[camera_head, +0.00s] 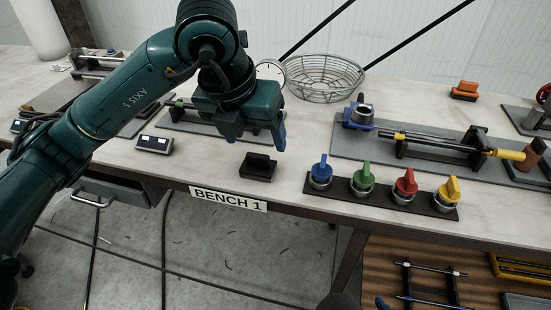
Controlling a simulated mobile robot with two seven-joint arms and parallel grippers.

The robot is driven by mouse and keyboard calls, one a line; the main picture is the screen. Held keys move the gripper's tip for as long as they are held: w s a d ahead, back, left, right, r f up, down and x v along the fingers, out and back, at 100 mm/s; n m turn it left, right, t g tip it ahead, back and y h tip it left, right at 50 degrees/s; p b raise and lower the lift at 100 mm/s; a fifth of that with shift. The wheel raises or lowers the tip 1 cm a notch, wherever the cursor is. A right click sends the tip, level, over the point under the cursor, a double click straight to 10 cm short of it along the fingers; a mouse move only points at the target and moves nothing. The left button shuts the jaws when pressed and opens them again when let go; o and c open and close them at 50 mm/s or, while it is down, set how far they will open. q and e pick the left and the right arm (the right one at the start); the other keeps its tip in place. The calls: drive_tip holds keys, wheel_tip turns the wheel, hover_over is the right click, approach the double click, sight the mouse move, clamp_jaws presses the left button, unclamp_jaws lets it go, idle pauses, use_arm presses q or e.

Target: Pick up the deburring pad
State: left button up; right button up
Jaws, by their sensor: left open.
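A small black block with a raised grip (259,167), which looks like the deburring pad, sits near the front edge of the bench, above the BENCH 1 label. An orange block on a dark base (464,91) of similar shape sits at the back right; the picture does not settle which is the pad. My left gripper (258,138) comes in from the upper left and points down. Its jaws are apart and empty, above and apart from the black block. My right gripper is not in view.
A row of blue, green, red and yellow knobs (384,194) stands right of the black block. A small display box (154,144) lies to its left. A wire basket (325,78) and a rod fixture (430,147) stand behind. Bare bench surrounds the black block.

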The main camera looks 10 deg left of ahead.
sight(257, 155)
use_arm(q)
drive_tip(key=shift+n+t+y, duration=0.3)
drive_tip(key=shift+n+y, duration=0.1)
drive_tip(key=shift+y, duration=0.2)
drive_tip(key=w+f, duration=0.1)
drive_tip(key=f, duration=0.1)
drive_tip(key=w+a+f, duration=0.1)
drive_tip(key=w+f, duration=0.2)
drive_tip(key=shift+a+f, duration=0.3)
drive_tip(key=shift+p+x, duration=0.5)
drive_tip(key=shift+x, duration=2.35)
drive_tip(key=shift+d, duration=0.15)
drive_tip(key=c, duration=0.7)
drive_tip(key=shift+o, duration=0.2)
drive_tip(key=shift+r, duration=0.1)
wheel_tip(257, 155, up, 10)
drive_tip(key=shift+f+b, duration=0.1)
drive_tip(key=shift+b, duration=0.3)
